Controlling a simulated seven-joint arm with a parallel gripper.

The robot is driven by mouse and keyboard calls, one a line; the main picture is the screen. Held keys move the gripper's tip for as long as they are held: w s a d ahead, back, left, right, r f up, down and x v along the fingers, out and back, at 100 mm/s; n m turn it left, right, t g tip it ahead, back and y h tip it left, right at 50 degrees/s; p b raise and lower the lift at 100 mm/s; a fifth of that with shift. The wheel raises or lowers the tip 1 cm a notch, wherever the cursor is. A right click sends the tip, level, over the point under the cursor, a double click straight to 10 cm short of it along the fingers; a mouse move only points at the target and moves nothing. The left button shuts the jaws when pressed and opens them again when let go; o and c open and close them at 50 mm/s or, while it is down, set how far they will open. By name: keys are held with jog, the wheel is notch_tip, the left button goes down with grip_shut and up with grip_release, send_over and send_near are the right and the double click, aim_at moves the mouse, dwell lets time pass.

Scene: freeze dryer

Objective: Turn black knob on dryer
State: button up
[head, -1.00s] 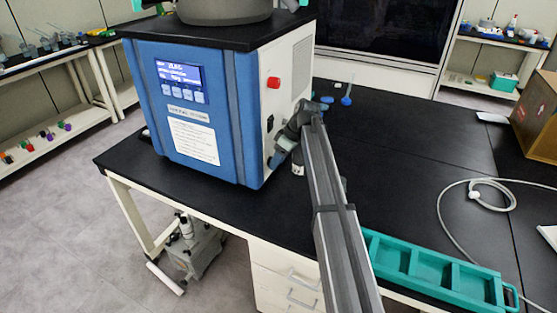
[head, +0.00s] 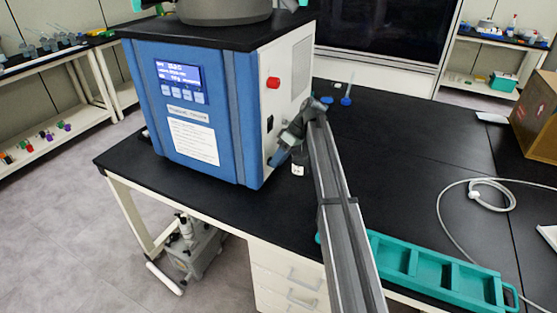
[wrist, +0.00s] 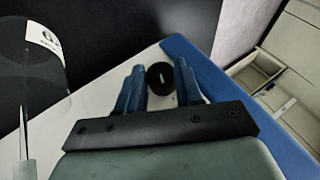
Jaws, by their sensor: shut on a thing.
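The dryer (head: 205,110) is a blue and white box on the black table, with its white side panel facing right. The round black knob (wrist: 160,79) sits on this white panel, with a pale slot mark across its face. In the wrist view it shows between the blue fingers of my gripper (wrist: 159,74). My gripper, at the lower part of the side panel in the head view (head: 274,160), is shut on the knob. The knob itself is hidden behind my gripper in the head view.
A red button (head: 273,83) and a black switch (head: 270,123) sit higher on the side panel. A small labelled bottle (head: 298,170) stands close beside my gripper. A teal tray (head: 430,277) lies right of my arm. The table's middle right is clear.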

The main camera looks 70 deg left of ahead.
jog(key=o, duration=1)
jog(key=shift+o, duration=0.2)
jog(key=v, duration=1.4)
